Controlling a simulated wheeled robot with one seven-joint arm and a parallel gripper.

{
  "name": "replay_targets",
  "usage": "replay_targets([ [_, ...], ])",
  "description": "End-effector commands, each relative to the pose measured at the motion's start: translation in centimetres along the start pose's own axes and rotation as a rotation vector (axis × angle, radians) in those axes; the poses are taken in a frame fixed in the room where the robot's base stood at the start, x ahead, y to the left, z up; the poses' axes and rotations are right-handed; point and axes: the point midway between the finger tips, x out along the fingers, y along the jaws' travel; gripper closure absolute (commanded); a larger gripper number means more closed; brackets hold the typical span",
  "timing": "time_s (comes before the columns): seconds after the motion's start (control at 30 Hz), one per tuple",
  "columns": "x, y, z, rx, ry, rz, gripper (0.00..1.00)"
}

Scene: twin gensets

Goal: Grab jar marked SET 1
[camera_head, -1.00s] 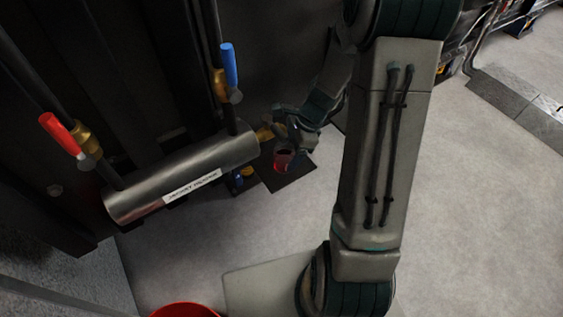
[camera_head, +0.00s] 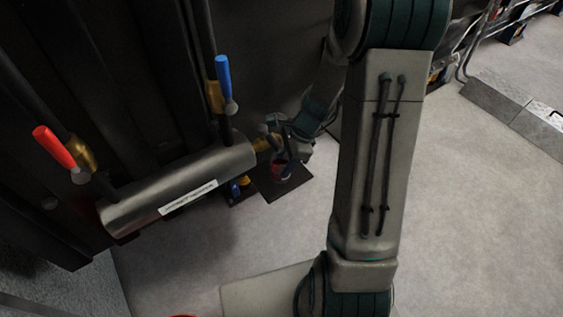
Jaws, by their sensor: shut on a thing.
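My gripper (camera_head: 283,160) is at the end of my arm, low behind the right end of a metal cylinder. It is shut on a small dark jar with a red band (camera_head: 279,171), just above or on a dark square mat (camera_head: 289,189) on the floor. The jar is small and partly hidden by the gripper, and I cannot read any marking on it. I cannot tell whether it touches the mat.
The metal cylinder (camera_head: 140,206) with a white label lies left of my gripper. A red-handled valve (camera_head: 55,148) and a blue-handled valve (camera_head: 224,78) stand above it. Small blue and yellow items (camera_head: 240,184) sit beside the mat. Open floor (camera_head: 470,210) lies to the right.

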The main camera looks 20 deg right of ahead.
Motion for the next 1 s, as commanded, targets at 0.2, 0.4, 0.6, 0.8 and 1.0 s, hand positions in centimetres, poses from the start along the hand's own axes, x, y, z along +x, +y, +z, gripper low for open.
replay_targets([
  [0.2, -1.1, 0.3, 0.3, 0.001, 0.000, 0.000, 0.80],
  [0.4, -1.4, 2.4, -0.5, 0.003, 0.000, 0.000, 0.80],
  [0.6, -1.9, 5.0, -1.5, 0.004, 0.000, 0.000, 0.80],
  [0.8, -2.2, 7.5, -2.5, 0.003, 0.001, -0.001, 0.80],
  [1.0, -2.6, 9.9, -3.4, 0.003, 0.000, 0.000, 0.80],
])
